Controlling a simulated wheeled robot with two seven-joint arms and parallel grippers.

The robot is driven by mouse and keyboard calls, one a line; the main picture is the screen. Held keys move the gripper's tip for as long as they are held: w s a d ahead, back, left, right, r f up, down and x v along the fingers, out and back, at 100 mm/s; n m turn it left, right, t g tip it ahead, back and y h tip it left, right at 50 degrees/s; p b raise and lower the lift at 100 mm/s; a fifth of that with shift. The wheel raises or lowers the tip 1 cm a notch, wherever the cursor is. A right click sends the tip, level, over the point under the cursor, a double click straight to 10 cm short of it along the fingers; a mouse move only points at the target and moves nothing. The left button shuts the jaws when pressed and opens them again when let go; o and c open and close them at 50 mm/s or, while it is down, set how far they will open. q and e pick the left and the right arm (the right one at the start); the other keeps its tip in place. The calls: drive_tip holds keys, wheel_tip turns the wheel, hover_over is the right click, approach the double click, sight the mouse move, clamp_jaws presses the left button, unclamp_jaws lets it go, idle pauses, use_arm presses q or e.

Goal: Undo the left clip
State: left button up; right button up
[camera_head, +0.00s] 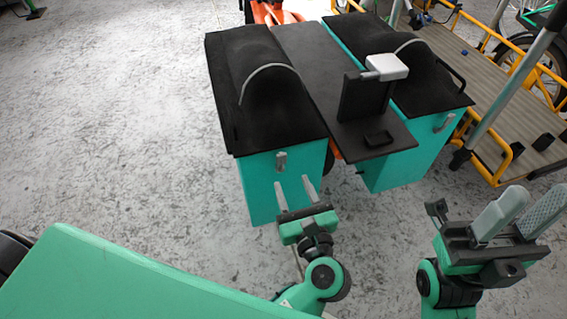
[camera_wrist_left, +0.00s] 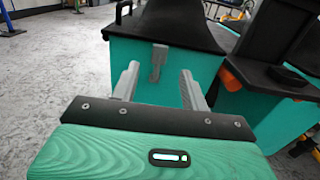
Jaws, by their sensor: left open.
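The left clip (camera_head: 281,161) is a small grey latch on the front of the left teal box (camera_head: 262,186), just under its black lid (camera_head: 262,90). It also shows upright in the left wrist view (camera_wrist_left: 157,62), under the lid edge. My left gripper (camera_head: 294,183) is open and empty, in front of that box and a little below the clip. In the left wrist view the clip appears between its two grey fingers, apart from both. My right gripper (camera_head: 538,198) is open and empty at the lower right, away from the boxes.
A right teal box (camera_head: 405,165) has its own grey clip (camera_head: 444,122). Between the boxes lies a black deck (camera_head: 318,58) with an upright bracket and a white block (camera_head: 386,67). A yellow-framed cargo bed (camera_head: 500,75) stands at the right. Floor at the left is clear.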

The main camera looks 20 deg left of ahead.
sight(282, 159)
use_arm(q)
drive_tip(key=b+x, duration=0.1)
drive_tip(key=x, duration=0.7)
drive_tip(key=shift+c, duration=0.4)
clamp_jaws()
